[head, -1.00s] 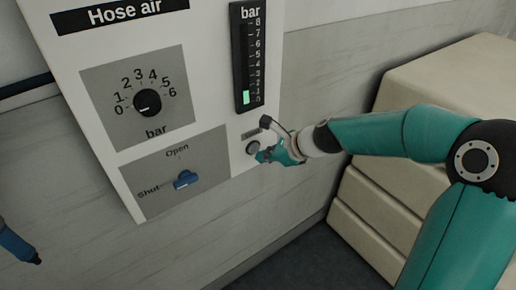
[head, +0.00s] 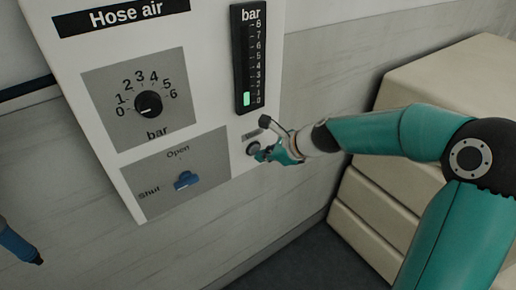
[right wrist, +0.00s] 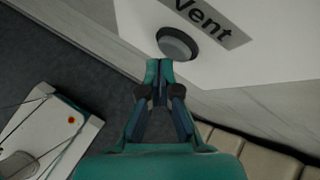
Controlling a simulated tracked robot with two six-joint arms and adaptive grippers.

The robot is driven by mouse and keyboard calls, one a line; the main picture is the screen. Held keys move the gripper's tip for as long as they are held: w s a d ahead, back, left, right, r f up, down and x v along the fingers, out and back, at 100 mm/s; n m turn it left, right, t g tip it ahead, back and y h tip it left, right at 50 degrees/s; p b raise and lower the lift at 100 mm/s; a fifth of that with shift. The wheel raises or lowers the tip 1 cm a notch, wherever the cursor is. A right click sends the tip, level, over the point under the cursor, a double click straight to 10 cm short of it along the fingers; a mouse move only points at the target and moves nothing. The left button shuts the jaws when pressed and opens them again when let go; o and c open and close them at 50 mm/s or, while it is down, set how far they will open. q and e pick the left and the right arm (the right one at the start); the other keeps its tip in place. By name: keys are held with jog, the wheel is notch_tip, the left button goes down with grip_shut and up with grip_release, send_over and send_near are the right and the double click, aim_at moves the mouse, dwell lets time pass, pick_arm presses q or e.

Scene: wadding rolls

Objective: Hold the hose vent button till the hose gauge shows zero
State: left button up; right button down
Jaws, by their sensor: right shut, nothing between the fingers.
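The hose gauge (head: 246,60) is a dark upright strip marked in bar from 0 to 8. Its short green column (head: 246,98) stands low, at about 1. The vent button (head: 252,148) is a round grey button below the gauge, partly covered by my right gripper (head: 262,154). In the right wrist view, the button (right wrist: 178,44) sits beside the Vent label (right wrist: 208,22). There my right gripper (right wrist: 159,68) is shut and empty, its tips at the button's lower edge. I cannot tell whether they touch or press it.
The white Hose air panel (head: 215,80) also carries a black pressure knob (head: 148,103) and a blue valve lever (head: 186,180) between Shut and Open labels. Cream drawers (head: 375,215) stand at the right. A blue dark-tipped part (head: 17,243) shows at the left edge.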

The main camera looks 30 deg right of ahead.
jog(key=shift+w, duration=0.5)
dwell(0.8)
jog(key=shift+s, duration=0.1)
dwell(1.3)
jog(key=shift+s, duration=0.75)
jog(key=shift+s+d+b, duration=0.2)
jog(key=shift+s+b, duration=0.65)
jog(key=shift+s, duration=1.65)
jog(key=shift+a, duration=0.1)
